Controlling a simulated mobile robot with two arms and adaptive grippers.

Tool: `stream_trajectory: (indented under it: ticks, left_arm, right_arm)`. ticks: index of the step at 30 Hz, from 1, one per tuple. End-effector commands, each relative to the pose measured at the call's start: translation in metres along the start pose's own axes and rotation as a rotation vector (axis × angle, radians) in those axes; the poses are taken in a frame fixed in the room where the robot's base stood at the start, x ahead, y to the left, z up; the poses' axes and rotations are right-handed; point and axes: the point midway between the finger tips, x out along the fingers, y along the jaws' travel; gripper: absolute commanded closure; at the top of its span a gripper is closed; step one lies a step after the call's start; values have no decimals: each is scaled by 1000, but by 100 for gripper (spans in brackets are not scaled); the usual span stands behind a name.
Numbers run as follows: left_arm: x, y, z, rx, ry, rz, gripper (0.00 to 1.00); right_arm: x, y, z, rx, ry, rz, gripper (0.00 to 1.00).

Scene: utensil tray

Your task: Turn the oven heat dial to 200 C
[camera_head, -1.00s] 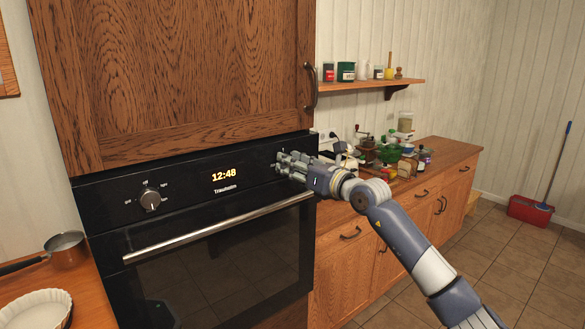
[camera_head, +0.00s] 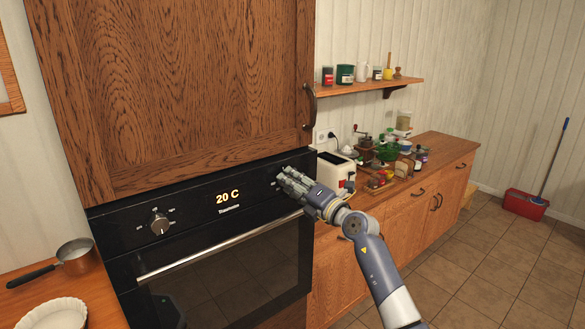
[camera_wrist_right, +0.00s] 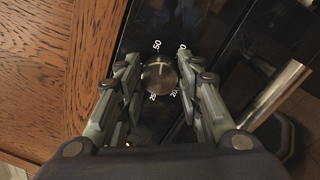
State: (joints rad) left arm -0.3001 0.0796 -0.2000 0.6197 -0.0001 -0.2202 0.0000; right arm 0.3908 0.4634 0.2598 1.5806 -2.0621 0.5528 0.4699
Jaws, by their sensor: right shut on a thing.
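The oven (camera_head: 120,220) is built in under a wooden cabinet door, with a black control panel. Its display (camera_head: 227,197) reads "20 C". In the right wrist view the round metal heat dial (camera_wrist_right: 159,77) sits between my right gripper's fingers, with white numbers around it. My right gripper (camera_head: 285,182) is at the right end of the panel and hides the dial in the head view. It is shut on the dial, one finger on each side. A second knob (camera_head: 160,223) is at the panel's left, clear of the gripper. My left gripper is not in view.
The oven's long metal handle (camera_head: 220,246) runs just below the panel. A toaster (camera_head: 335,172) and several kitchen items stand on the counter to the right. A pan (camera_head: 75,255) and a white dish (camera_head: 52,315) are at the lower left.

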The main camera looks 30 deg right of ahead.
Motion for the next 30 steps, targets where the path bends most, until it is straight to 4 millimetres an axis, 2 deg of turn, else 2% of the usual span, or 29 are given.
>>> stream_trajectory:
  ticks: [1,9,30]
  left_arm:
    - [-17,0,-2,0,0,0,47]
    - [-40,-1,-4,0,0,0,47]
    - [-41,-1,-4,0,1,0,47]
  right_arm:
    - [1,6,2,52,-2,-4,91]
    - [0,1,0,305,-22,-5,91]
    - [0,-2,-4,967,-67,-12,91]
